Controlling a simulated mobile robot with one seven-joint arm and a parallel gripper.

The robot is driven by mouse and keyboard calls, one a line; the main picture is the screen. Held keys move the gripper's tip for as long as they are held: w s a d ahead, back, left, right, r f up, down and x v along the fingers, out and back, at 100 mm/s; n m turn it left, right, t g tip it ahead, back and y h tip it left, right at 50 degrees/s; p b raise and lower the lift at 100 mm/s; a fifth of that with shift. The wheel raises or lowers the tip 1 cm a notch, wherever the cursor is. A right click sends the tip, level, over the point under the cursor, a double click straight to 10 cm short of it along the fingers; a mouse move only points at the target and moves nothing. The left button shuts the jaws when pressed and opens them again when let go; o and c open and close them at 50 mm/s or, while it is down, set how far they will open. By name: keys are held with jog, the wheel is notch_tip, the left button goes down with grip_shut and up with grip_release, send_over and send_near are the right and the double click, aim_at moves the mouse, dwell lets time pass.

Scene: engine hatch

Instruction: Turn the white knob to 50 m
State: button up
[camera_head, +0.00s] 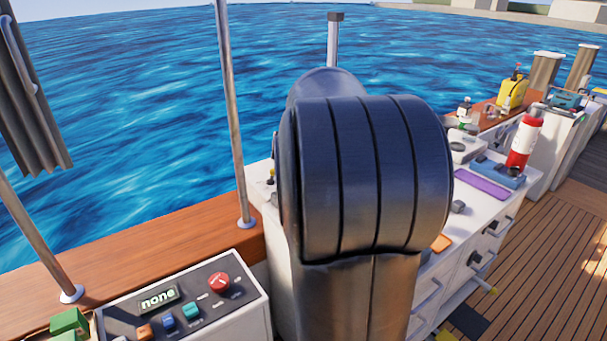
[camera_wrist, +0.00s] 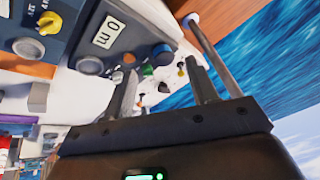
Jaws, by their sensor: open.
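In the wrist view a dark panel (camera_wrist: 122,15) carries a white display (camera_wrist: 108,32) reading "0 m". A pale, whitish round knob (camera_wrist: 90,65) sits beside this display; I cannot read its pointer. Another pale knob (camera_wrist: 27,47) is farther left, near a yellow knob (camera_wrist: 48,22). My gripper (camera_wrist: 160,66) is open, its two fingers wide apart with nothing held between them. The whitish knob lies left of the left finger, apart from it in the picture. In the head view my gripper and the "0 m" display are hidden.
In the head view a control box (camera_head: 245,301) at lower left has a display (camera_head: 158,299) reading "none", a red knob (camera_head: 219,282) and several coloured ones. Metal posts (camera_head: 231,110) rise beside it. A red-and-white extinguisher (camera_head: 524,140) and a yellow can (camera_head: 513,92) stand at right.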

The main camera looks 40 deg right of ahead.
jog(key=w+d+f+m+g+h, duration=0.1)
jog(key=w+d+f, duration=0.25)
jog(key=d, duration=0.65)
jog(key=w+d+f+m+g+h, duration=0.1)
jog(key=w+d+f, duration=0.25)
jog(key=d, duration=0.55)
jog(key=x, duration=1.1)
jog(key=shift+d+f, duration=0.2)
jog(key=shift+d, duration=0.15)
jog(key=shift+c, duration=0.5)
jog(key=c, duration=0.8)
jog(key=shift+c, duration=0.2)
